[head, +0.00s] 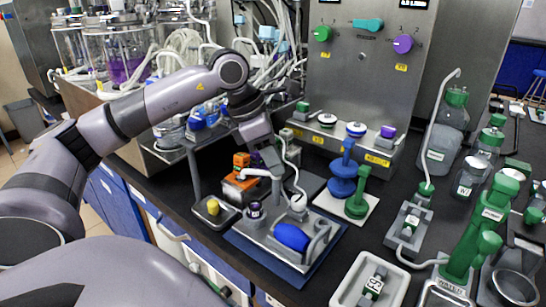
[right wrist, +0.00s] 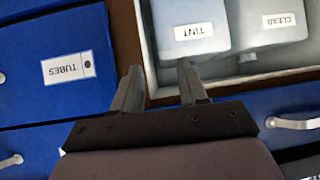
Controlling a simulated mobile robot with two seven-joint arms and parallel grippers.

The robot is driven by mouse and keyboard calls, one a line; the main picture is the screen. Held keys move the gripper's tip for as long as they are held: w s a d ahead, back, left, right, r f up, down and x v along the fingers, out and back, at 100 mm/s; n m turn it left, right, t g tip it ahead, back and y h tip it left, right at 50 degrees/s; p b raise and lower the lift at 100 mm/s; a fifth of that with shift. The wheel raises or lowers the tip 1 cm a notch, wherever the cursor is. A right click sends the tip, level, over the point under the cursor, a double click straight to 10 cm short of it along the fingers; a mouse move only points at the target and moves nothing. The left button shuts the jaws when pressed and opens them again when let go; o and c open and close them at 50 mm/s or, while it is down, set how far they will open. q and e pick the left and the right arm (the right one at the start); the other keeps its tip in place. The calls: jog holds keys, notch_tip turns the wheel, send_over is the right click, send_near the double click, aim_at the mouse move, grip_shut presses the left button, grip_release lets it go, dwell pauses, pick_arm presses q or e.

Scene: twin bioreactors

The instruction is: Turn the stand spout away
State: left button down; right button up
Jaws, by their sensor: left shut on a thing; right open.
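The stand spout (head: 262,173) is a pale bent pipe on a small grey stand in the middle of the head view. Its free end reaches left, above a dark vial with a purple top (head: 255,209). My left gripper (head: 271,162) comes down from above and behind, shut on the spout near its upright; the fingertips are small and partly hidden. My right gripper (right wrist: 160,85) shows in the right wrist view, open and empty, in front of blue drawers.
A blue bottle (head: 291,237) lies on the stand's right side. An orange block (head: 241,160) and a tray with a yellow item (head: 213,207) are close by. Green-capped bottles crowd the right. An open drawer (right wrist: 150,50) holds TINT and CLEAR containers near my right gripper.

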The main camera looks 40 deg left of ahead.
aim_at(260, 173)
pick_arm(q)
jog(key=c, duration=0.9)
grip_release()
jog(key=shift+o, duration=0.2)
jog(key=v, duration=0.7)
jog(key=shift+r+p, duration=0.15)
jog(key=shift+p, duration=0.15)
